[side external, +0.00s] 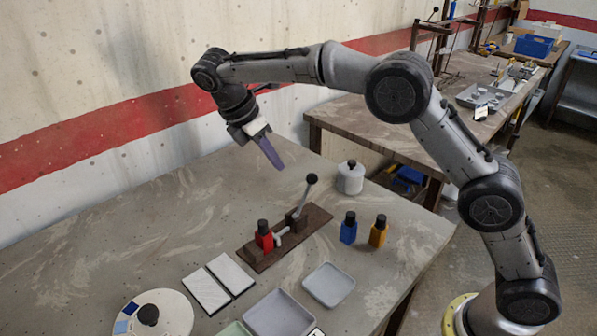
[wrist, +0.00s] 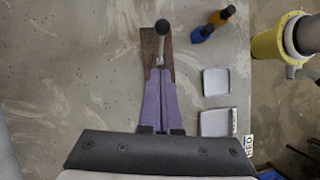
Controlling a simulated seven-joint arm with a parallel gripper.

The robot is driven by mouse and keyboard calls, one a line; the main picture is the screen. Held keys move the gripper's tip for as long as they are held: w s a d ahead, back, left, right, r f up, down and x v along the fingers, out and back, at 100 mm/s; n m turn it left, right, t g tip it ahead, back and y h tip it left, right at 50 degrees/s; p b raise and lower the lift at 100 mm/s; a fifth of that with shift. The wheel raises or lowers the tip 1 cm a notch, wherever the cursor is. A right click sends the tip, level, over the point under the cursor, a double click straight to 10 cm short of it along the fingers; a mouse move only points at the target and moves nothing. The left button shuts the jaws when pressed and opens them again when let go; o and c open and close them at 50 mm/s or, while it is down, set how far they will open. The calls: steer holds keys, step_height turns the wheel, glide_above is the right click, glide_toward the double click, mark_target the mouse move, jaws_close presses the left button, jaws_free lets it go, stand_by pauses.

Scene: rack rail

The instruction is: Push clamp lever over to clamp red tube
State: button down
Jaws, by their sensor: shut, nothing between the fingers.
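The clamp stands on a dark wooden board (side external: 260,254) on the table. Its lever (side external: 302,200) has a black ball knob and leans up toward the right in the side view. In the wrist view the knob (wrist: 162,26) shows beyond my fingertips. The red tube (side external: 264,238), with a dark cap, stands on the board at the clamp's left, beside the pale clamp arm (side external: 284,238). In the wrist view the tube is hidden. My gripper (side external: 276,164) has purple fingers, shut and empty, above and left of the knob, apart from it. The fingers also show in the wrist view (wrist: 161,78).
A blue bottle (side external: 348,230) and a yellow bottle (side external: 378,232) stand right of the board. A white lidded jar (side external: 350,178) stands behind. Grey trays (side external: 329,284), white tiles (side external: 218,282) and a round palette (side external: 176,312) lie in front. The table left of the board is clear.

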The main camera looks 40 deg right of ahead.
glide_toward(305, 197)
steer(key=shift+d+f, duration=0.5)
steer(key=shift+d, duration=0.35)
steer(key=shift+d+f, duration=0.55)
steer(key=shift+d, duration=0.25)
steer(key=shift+d, duration=0.1)
steer(key=shift+d+f+y, duration=0.15)
steer(key=shift+d+y, duration=0.55)
steer(key=shift+d+f+y, duration=0.15)
steer(key=shift+d+y, duration=0.55)
steer(key=shift+d+f+y, duration=0.2)
steer(key=shift+d+y, duration=0.25)
steer(key=shift+d+f+y, duration=0.25)
steer(key=shift+d+y, duration=0.15)
steer(key=shift+y, duration=0.05)
steer(key=shift+d+f, duration=0.45)
steer(key=shift+d, duration=0.15)
